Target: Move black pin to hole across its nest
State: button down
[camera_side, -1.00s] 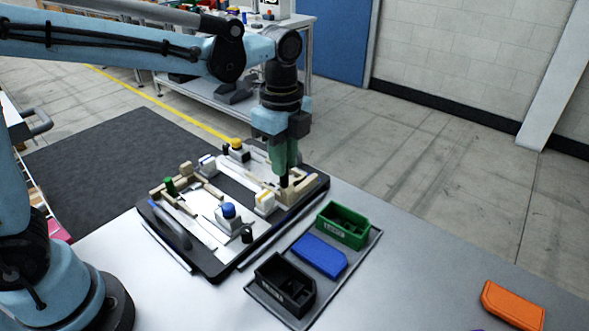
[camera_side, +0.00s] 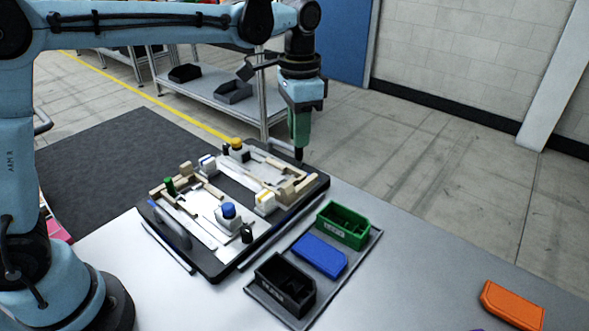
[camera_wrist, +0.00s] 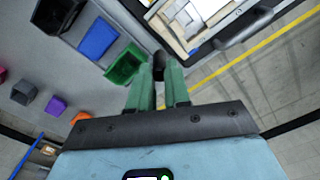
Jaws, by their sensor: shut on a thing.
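My gripper (camera_side: 299,140) has green fingers and is shut on a black pin (camera_side: 299,154). The pin points down from the fingertips, held in the air near the far right corner of the dark pallet (camera_side: 316,188). In the wrist view, the dark pin (camera_wrist: 158,61) sits between the green fingertips (camera_wrist: 158,75). A beige nest block (camera_side: 291,190) stands on the pallet's right side, below the pin and apart from it. Hole openings are too small to make out in the side view.
The pallet carries a green knob (camera_side: 170,186), a yellow-topped block (camera_side: 237,144), a blue-topped block (camera_side: 229,211) and a black peg (camera_side: 247,234). A pallet handle (camera_side: 172,228) is at the front left. Green (camera_side: 343,224), blue (camera_side: 320,254) and black (camera_side: 285,284) bins stand right of it.

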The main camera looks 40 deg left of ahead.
aim_at(296, 157)
jog(key=w+a+f+n, duration=0.1)
jog(key=w+a+n, duration=0.3)
jog(key=n, duration=0.2)
jog(key=shift+f, duration=3.75)
jog(key=shift+f, duration=0.35)
jog(key=shift+f, duration=0.3)
jog(key=shift+f, duration=0.3)
jog(key=c, duration=1)
grip_release()
